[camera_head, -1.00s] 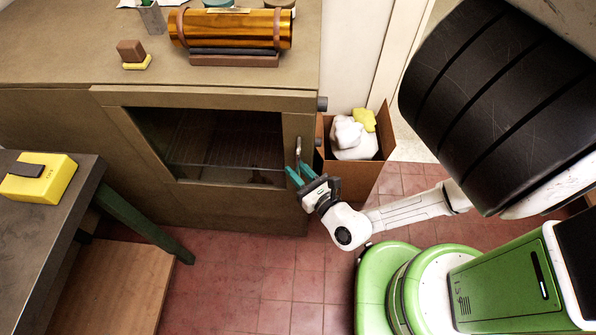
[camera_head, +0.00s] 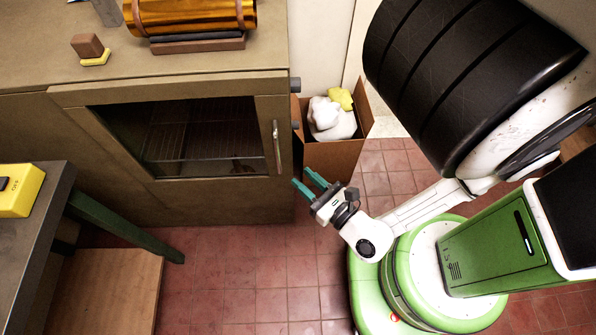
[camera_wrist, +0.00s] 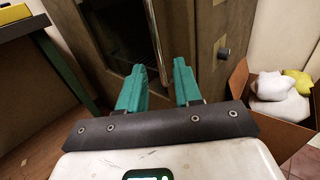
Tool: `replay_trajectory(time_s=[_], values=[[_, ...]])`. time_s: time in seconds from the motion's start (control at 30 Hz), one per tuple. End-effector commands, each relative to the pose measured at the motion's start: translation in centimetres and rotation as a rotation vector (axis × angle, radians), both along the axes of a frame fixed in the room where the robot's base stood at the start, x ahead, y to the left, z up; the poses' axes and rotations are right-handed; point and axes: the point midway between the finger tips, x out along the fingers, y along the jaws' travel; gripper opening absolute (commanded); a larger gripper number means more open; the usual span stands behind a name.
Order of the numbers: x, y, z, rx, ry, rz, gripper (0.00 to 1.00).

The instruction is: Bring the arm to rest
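My gripper (camera_head: 311,184) is in front of the brown cabinet, low and to the right of its glass door (camera_head: 185,135). Its two teal fingers are apart with nothing between them. In the wrist view the gripper (camera_wrist: 160,85) also shows open and empty, with the door's vertical metal handle (camera_wrist: 155,40) beyond the fingers. In the head view the handle (camera_head: 277,147) is up and left of the fingertips, apart from them. The door looks shut. My arm reaches out low over the tiled floor.
A cardboard box (camera_head: 335,157) with white and yellow stuff stands right of the cabinet, close behind my gripper. A dark table (camera_head: 40,235) with a yellow box (camera_head: 20,190) is at the left. The red tiled floor (camera_head: 245,270) between is clear.

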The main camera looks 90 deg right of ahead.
Motion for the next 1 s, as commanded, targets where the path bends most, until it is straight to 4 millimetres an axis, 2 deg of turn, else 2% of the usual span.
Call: replay_trajectory(time_s=[0.7,0.87,1.0], values=[[0.0,0.1,0.1,0.014,-0.014,-0.016,0.34],[0.9,-1.5,1.1,0.160,-0.147,-0.196,0.34],[1.4,-3.4,1.3,0.408,-0.357,-0.492,0.34]])
